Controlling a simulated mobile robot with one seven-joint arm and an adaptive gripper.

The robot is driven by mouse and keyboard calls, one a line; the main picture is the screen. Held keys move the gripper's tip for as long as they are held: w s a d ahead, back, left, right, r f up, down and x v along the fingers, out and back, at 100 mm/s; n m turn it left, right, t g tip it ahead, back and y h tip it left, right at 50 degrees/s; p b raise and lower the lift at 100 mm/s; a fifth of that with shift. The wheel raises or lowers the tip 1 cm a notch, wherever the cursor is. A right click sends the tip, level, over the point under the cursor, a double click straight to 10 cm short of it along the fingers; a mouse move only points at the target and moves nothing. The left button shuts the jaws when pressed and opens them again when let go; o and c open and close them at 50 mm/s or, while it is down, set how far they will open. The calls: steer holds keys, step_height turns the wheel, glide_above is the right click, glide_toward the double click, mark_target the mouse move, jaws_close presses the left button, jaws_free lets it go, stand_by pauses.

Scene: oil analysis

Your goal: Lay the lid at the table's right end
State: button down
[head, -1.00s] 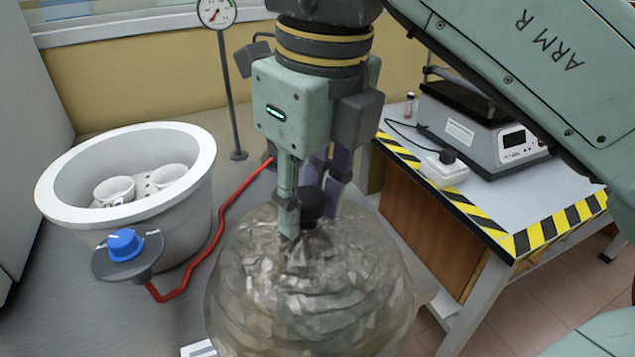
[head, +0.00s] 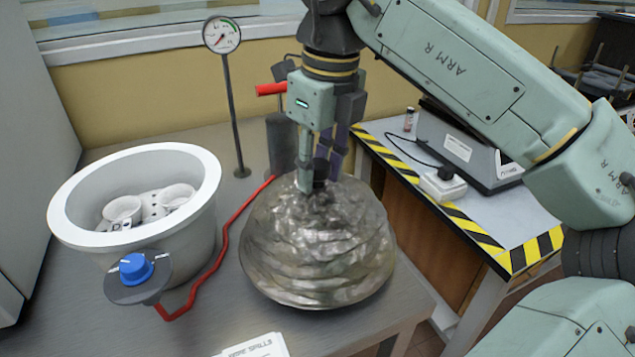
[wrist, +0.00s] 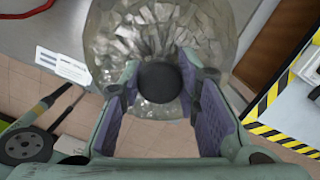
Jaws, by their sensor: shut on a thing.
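The lid (head: 318,245) is a large crumpled-looking metallic dome with a black knob (head: 320,168) on top. My gripper (head: 318,180) is shut on that knob, with the fingers pointing down. The lid is level over the right end of the grey table (head: 215,318); I cannot tell whether its rim touches the surface. In the wrist view the knob (wrist: 160,82) sits between the pads of my gripper (wrist: 163,85), with the lid (wrist: 160,30) beyond it.
A white pot (head: 68,205) with white cups inside and a blue dial (head: 135,268) stands left of the lid. A red cable (head: 222,245) runs between them. A gauge on a post (head: 232,110) is behind. A hazard-striped bench (head: 490,215) is at right. A white card (head: 258,347) lies in front.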

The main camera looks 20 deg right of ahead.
mark_target(317, 184)
steer(key=shift+f, duration=1.75)
steer(key=shift+f, duration=0.15)
steer(key=c, duration=1.2)
jaws_free()
steer(key=r+p, duration=0.3)
steer(key=r, duration=0.1)
steer(key=r+p, duration=0.3)
steer(key=r, duration=0.1)
steer(key=s+r+p, duration=0.1)
steer(key=r+p, duration=0.2)
steer(key=r, duration=0.1)
steer(key=shift+s+d+r, duration=0.1)
steer(key=shift+d+r, duration=0.05)
steer(key=shift+d, duration=0.2)
